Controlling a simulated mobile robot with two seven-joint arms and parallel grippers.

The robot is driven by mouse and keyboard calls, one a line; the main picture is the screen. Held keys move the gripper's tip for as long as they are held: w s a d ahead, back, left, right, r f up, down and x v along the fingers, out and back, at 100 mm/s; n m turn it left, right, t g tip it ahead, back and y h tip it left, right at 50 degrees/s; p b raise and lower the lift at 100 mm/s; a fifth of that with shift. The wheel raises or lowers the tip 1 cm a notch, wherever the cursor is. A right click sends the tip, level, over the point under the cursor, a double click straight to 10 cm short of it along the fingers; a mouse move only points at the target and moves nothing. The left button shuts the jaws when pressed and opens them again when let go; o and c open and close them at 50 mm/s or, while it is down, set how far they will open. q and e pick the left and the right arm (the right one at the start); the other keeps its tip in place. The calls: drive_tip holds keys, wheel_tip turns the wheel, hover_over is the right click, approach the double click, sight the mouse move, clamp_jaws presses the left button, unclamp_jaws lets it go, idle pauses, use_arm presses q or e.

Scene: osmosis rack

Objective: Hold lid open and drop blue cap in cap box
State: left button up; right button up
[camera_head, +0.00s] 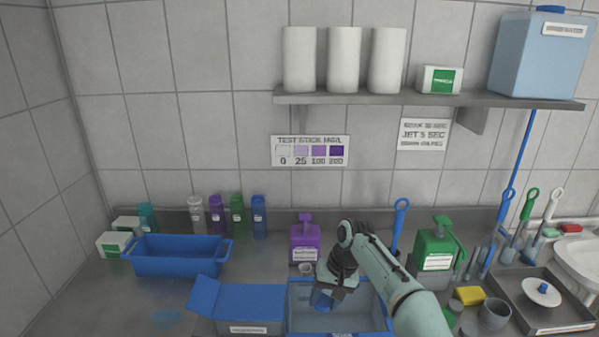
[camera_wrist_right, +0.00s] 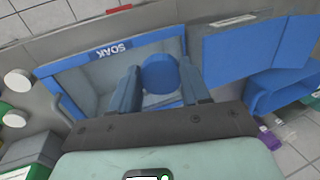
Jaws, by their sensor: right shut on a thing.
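My right gripper (camera_head: 322,298) is over the blue-rimmed tub (camera_head: 376,293), pointing down. In the right wrist view, the two fingers (camera_wrist_right: 160,88) are closed on a round blue cap (camera_wrist_right: 160,70). The cap also shows below the gripper in the head view (camera_head: 321,301). The tub's rim reads SOAK in the right wrist view (camera_wrist_right: 112,47). Left of the tub stands a box with a blue top (camera_head: 250,300) and a front label too small to read. A blue flap (camera_head: 204,293) angles up at its left side. My left gripper is not in view.
A blue tray (camera_head: 180,263) stands at the back left, with several bottles behind it. A purple pump bottle (camera_head: 305,240) and a small cup (camera_head: 306,268) are behind the tub. A green pump bottle (camera_head: 437,245) and a yellow sponge (camera_head: 470,295) are to the right.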

drive_tip(key=w+a+f, duration=0.2)
drive_tip(key=w+f, duration=0.2)
drive_tip(key=f, duration=0.1)
drive_tip(key=shift+a, duration=0.35)
